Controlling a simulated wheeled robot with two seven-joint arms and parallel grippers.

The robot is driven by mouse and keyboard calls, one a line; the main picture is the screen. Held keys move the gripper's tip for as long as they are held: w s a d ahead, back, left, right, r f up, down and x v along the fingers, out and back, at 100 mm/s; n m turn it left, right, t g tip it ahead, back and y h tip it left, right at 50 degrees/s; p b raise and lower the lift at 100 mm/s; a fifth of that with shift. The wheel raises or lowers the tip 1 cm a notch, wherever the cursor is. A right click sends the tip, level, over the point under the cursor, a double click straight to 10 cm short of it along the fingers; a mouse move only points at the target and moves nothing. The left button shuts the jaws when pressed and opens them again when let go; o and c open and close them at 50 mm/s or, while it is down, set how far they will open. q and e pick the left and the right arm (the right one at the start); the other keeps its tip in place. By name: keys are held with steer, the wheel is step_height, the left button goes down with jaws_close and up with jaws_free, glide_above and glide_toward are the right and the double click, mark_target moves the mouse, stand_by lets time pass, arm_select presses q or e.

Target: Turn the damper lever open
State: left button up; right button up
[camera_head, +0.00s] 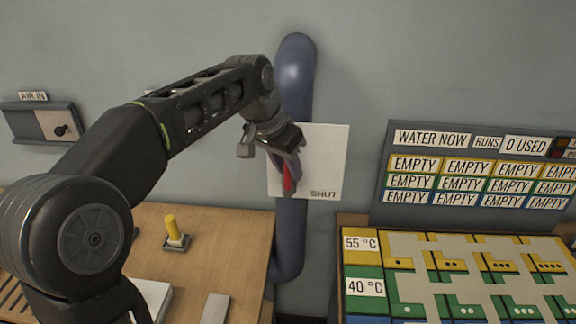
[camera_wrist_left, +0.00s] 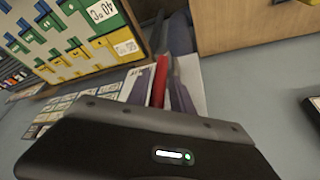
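The damper lever (camera_head: 288,182) is red and sits in front of a white plate (camera_head: 328,160) on a blue pipe (camera_head: 295,75). The plate's lower right corner reads SHUT. My left gripper (camera_head: 287,176) is at the lever, with a finger on each side of it, and hides its upper part. In the left wrist view the red lever (camera_wrist_left: 160,80) shows between the two fingers of my left gripper (camera_wrist_left: 160,88). Whether both fingers press on it I cannot tell. My right gripper is in neither view.
A wooden bench (camera_head: 225,225) with a yellow lever (camera_head: 173,229) stands at lower left. An AIR IN panel (camera_head: 40,122) hangs at far left. A WATER NOW board (camera_head: 480,170) and a coloured temperature board (camera_head: 455,275) stand at right. Bare wall surrounds the pipe.

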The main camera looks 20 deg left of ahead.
arm_select(q)
steer(key=shift+o, duration=1)
steer(key=shift+r, duration=0.15)
steer(key=v, duration=0.7)
steer(key=shift+s+r+b, duration=0.2)
steer(key=shift+r+b, duration=0.05)
steer(key=shift+b, duration=0.05)
